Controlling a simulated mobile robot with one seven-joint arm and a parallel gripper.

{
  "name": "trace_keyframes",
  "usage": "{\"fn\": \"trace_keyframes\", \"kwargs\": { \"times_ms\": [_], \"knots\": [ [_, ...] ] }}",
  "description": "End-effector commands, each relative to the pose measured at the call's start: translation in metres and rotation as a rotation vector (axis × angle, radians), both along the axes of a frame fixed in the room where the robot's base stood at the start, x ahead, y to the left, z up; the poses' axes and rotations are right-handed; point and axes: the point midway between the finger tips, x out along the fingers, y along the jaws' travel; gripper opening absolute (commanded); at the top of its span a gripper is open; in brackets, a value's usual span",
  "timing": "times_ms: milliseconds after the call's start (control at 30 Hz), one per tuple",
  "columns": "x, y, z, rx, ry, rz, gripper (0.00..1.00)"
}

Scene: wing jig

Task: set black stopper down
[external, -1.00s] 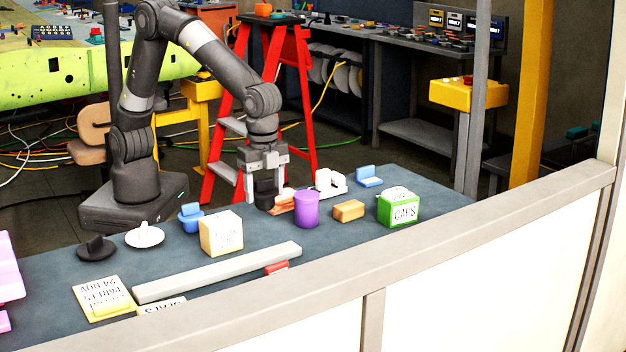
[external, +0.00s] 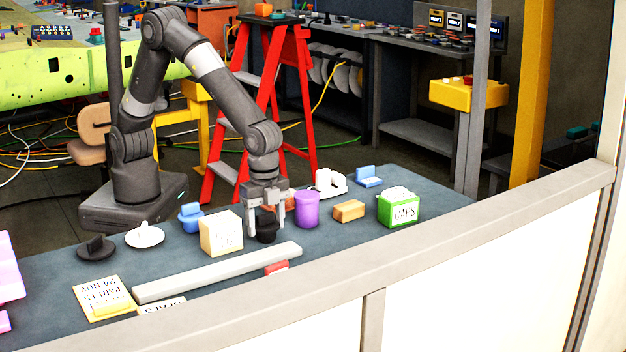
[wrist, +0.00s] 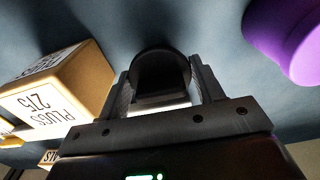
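The black stopper (external: 267,236) is upright at or just above the blue-grey table top; I cannot tell whether its base touches. My gripper (external: 266,226) points straight down over it, with one finger on each side. In the wrist view, the stopper's dark round disc and block-like grip (wrist: 161,80) sit between the two fingertips (wrist: 162,90). The fingers appear closed against its sides, with no clear gap.
A cream box marked PLUGS (external: 221,233) stands close on the left, and a purple cup (external: 306,210) close on the right. A grey bar (external: 217,272) lies in front. A black disc with a grip (external: 96,248) and a white disc (external: 145,236) lie further left.

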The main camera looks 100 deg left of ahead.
Motion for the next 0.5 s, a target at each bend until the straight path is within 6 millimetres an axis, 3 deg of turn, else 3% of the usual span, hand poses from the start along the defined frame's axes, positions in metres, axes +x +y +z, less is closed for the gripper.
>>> {"fn": "trace_keyframes", "kwargs": {
  "times_ms": [267,500],
  "knots": [
    [-0.0001,0.0001,-0.0001,0.001,0.001,0.0,0.83],
    [-0.0001,0.0001,0.0008,0.0,0.0,0.0,0.83]
  ]
}}
